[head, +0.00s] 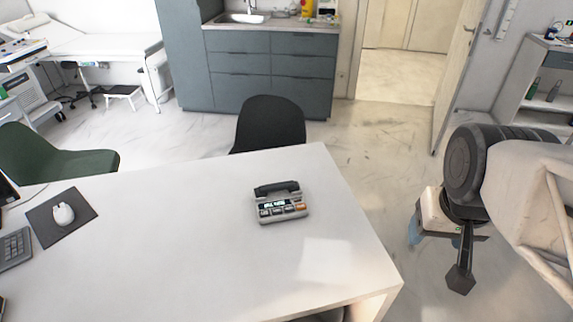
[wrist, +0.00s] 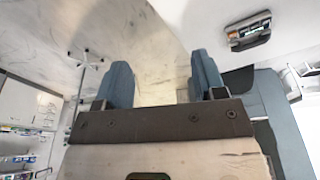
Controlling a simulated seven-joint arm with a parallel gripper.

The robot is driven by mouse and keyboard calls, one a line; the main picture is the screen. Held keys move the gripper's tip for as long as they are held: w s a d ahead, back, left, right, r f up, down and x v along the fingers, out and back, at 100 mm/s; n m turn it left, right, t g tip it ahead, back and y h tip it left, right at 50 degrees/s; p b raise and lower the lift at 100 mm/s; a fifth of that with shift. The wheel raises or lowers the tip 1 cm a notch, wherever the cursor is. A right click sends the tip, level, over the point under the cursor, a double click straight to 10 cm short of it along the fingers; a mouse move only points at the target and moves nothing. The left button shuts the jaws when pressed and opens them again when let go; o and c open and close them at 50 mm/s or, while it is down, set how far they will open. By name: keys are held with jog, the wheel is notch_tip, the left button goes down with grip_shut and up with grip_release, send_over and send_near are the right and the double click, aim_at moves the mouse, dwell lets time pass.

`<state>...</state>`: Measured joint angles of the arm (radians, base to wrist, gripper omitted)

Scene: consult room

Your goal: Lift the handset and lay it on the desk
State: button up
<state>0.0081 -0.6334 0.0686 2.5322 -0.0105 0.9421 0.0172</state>
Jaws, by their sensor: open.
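The desk phone (head: 283,211) sits on the white desk (head: 190,240), right of the middle. Its dark handset (head: 277,188) lies across the far side of the phone, resting on it. The phone also shows small at the upper right of the wrist view (wrist: 248,29), with the handset (wrist: 251,41) as a dark bar. My gripper (head: 436,236) is off the desk's right edge, well apart from the phone. In the wrist view its two blue fingers (wrist: 163,82) stand wide apart with nothing between them.
A mouse (head: 63,214) on a dark mat and a keyboard (head: 14,247) are at the desk's left. The desk around the phone is clear. A black chair (head: 270,123) stands behind the desk, a green chair (head: 60,158) at the left. An open door (head: 457,75) is beyond my arm.

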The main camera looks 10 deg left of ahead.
jog(key=m+g, duration=0.3)
jog(key=m, duration=1)
send_over(278, 185)
jog(key=f, duration=2.3)
jog(key=shift+s+d, duration=0.15)
jog(key=shift+d, duration=0.05)
jog(key=shift+a+f, duration=0.2)
jog(key=shift+f, duration=0.1)
